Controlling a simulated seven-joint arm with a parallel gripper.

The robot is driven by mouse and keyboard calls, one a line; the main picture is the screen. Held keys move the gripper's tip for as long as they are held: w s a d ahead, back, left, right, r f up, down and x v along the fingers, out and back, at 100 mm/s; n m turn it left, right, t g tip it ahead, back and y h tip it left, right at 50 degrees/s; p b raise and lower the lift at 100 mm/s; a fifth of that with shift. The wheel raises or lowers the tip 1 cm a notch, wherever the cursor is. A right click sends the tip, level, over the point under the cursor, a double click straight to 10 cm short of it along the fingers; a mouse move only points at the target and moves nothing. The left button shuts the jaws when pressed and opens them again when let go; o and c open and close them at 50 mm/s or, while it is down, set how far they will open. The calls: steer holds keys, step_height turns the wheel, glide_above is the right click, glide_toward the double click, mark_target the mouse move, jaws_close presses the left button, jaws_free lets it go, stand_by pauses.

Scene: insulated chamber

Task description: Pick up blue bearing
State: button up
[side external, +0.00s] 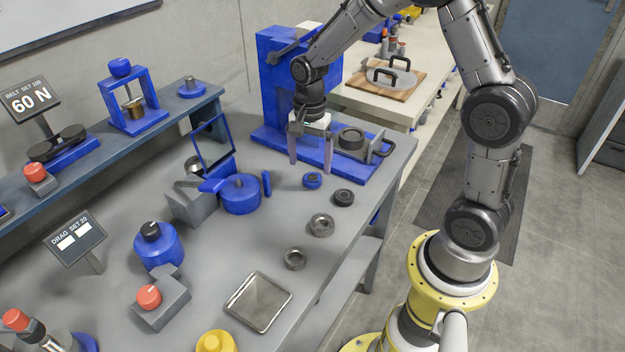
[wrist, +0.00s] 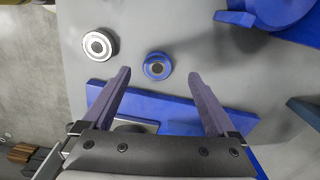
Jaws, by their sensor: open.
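The blue bearing (side external: 312,180) is a small blue ring with a dark centre, lying flat on the grey table. It also shows in the wrist view (wrist: 157,66), ahead of the fingertips and between their lines. My gripper (side external: 310,168) is open and empty, with its two purple-grey fingers pointing down beside the blue press base. In the wrist view my gripper (wrist: 160,76) has its fingers wide apart, and the bearing is not touched by them. In the side view the bearing lies just in front of the fingers.
A dark bearing (side external: 343,197) lies close by; steel rings (side external: 321,225) and (side external: 295,259) lie nearer the front. The blue press base (side external: 275,140) with a clamp (side external: 352,140) stands behind. A blue round housing (side external: 240,195) is to the left. A metal tray (side external: 258,302) is at the front.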

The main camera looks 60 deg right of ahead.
mark_target(312, 177)
steer(key=f, duration=0.3)
steer(key=shift+s+d+f, duration=0.1)
steer(key=shift+d+f, duration=0.3)
steer(key=shift+f, duration=0.55)
jaws_close()
